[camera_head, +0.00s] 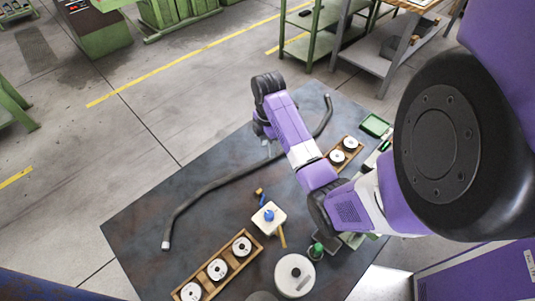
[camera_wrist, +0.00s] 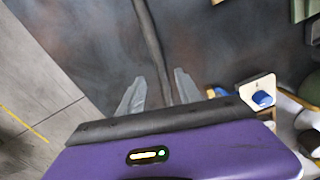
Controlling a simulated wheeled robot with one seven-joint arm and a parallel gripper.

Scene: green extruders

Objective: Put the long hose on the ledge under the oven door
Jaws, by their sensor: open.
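The long hose (camera_head: 200,190) is dark grey and lies in a bent line on the dark table, from a pale end at the left to the far right edge. My gripper (camera_head: 268,150) is over the hose's middle, and my arm hides part of the hose there. In the wrist view my gripper (camera_wrist: 160,76) is open, with its two grey fingers on either side of the hose (camera_wrist: 149,35). The hose runs between them, not gripped. I cannot make out an oven door or its ledge in either view.
On the table (camera_head: 135,222) are a wooden tray with white spools (camera_head: 217,268), a white disc (camera_head: 294,276), a small white block with a blue knob (camera_head: 269,217), and another spool tray (camera_head: 344,155). Open floor (camera_head: 120,130) lies left. Green machines and shelves (camera_head: 310,40) stand behind.

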